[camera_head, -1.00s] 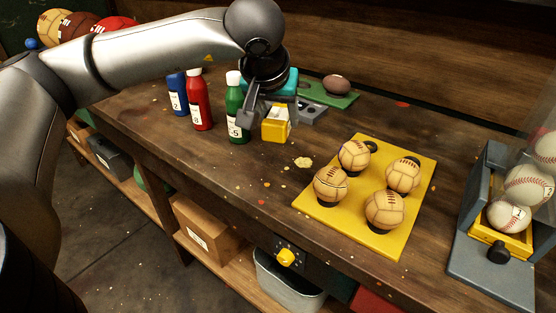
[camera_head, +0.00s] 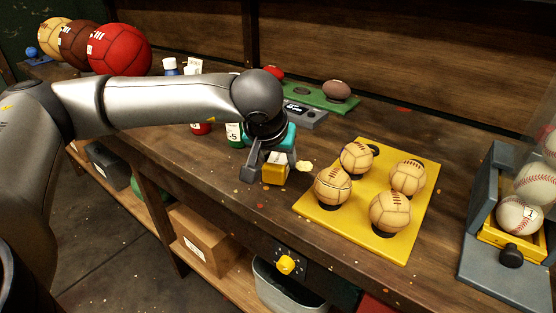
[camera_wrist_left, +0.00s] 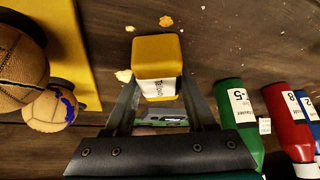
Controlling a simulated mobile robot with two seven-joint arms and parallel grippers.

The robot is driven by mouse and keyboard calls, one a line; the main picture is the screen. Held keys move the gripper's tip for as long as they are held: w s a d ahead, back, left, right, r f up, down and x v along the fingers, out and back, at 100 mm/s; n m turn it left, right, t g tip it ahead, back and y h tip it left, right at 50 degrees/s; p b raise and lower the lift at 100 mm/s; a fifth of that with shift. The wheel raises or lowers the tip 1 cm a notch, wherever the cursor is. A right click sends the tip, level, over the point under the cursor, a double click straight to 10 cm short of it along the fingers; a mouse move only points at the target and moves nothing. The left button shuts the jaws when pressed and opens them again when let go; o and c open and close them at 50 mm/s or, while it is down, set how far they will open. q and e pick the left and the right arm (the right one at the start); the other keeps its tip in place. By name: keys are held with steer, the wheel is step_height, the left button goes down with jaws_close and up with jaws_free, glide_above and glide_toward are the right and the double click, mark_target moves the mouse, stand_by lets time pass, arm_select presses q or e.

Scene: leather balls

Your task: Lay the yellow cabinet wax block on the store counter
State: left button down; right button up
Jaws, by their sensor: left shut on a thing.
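The yellow cabinet wax block (camera_head: 275,173), with a white label, is between the fingers of my left gripper (camera_head: 268,170), which is shut on it. The block also shows in the left wrist view (camera_wrist_left: 158,62), between the two dark fingers. It is over the wooden store counter (camera_head: 225,165), near the front edge. I cannot tell whether its underside touches the wood. My right gripper is not in view.
A yellow tray (camera_head: 350,222) with several tan balls lies right of the gripper. Green (camera_wrist_left: 236,115) and red (camera_wrist_left: 287,112) bottles stand close by, partly hidden by my arm in the head view. A grey stand with baseballs (camera_head: 500,260) is at the far right.

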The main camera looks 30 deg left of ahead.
arm_select(q)
steer(key=c, duration=0.7)
jaws_free()
steer(key=shift+f, duration=0.15)
steer(key=o, duration=0.5)
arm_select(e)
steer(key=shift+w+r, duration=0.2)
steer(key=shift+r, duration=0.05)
arm_select(q)
steer(key=shift+r, duration=0.3)
steer(key=shift+p+v, duration=1.75)
steer(key=shift+v, duration=4.2)
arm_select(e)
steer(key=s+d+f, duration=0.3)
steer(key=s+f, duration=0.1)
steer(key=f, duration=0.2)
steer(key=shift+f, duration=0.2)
